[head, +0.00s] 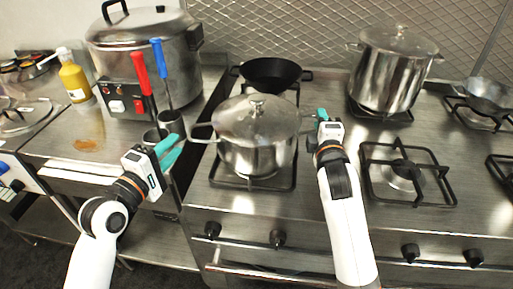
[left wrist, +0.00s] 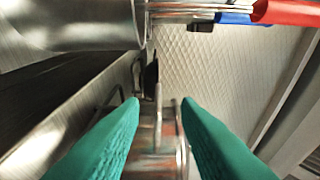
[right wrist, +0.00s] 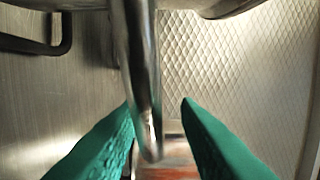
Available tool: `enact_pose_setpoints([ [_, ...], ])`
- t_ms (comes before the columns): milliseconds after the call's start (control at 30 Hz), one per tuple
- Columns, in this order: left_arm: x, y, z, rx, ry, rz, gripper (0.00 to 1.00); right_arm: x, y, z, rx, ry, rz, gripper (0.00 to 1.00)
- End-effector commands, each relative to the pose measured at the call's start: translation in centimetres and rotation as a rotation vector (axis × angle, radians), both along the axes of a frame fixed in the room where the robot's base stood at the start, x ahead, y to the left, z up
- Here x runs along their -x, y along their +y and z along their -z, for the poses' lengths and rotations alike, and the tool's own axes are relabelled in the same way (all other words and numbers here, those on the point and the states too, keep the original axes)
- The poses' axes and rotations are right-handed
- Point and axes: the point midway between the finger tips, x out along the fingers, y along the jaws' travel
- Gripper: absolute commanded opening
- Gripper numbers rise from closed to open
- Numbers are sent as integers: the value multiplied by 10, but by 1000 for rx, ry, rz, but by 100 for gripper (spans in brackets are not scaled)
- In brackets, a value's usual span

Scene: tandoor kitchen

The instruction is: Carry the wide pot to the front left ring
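The wide pot (head: 255,150), steel with a domed lid, sits on the front left ring (head: 225,183) of the stove. My left gripper (head: 176,150) is open just left of the pot, near its left loop handle (head: 200,133). In the left wrist view, thin metal bars show between the apart fingers (left wrist: 160,130); contact cannot be told. My right gripper (head: 322,117) is at the pot's right side. In the right wrist view its fingers (right wrist: 158,105) are apart, with a metal loop handle (right wrist: 143,75) between them. The handle's right end is mostly hidden in the head view.
A black wok (head: 270,73) stands behind the wide pot. A tall lidded pot (head: 395,70) is at the back right. The front middle ring (head: 405,172) is empty. Red-handled (head: 141,73) and blue-handled (head: 160,68) ladles stand left, near a large lidded pot (head: 145,55).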

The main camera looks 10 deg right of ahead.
Motion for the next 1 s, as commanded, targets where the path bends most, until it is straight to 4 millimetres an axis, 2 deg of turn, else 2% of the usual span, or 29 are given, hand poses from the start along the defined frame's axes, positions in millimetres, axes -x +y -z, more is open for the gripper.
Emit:
enact_pose_setpoints([
  [100, 21, 12, 1, -2, 1, 0, 30, 0, 0, 0, 0, 0, 0, 30],
  [200, 32, 18, 1, 0, 1, 0, 30, 0, 0, 0, 0, 0, 0, 30],
  [367, 41, 23, 0, 1, 0, 1, 30, 2, 0, 0, 0, 0, 0, 30],
  [467, 42, 24, 0, 1, 0, 1, 30, 10, 1, 1, 1, 0, 0, 30],
  [800, 42, 23, 0, 1, 0, 1, 30, 79, 10, 1, 1, 2, -1, 30],
  [1000, 42, 23, 0, 1, 0, 1, 30, 109, 14, 1, 1, 1, -1, 30],
])
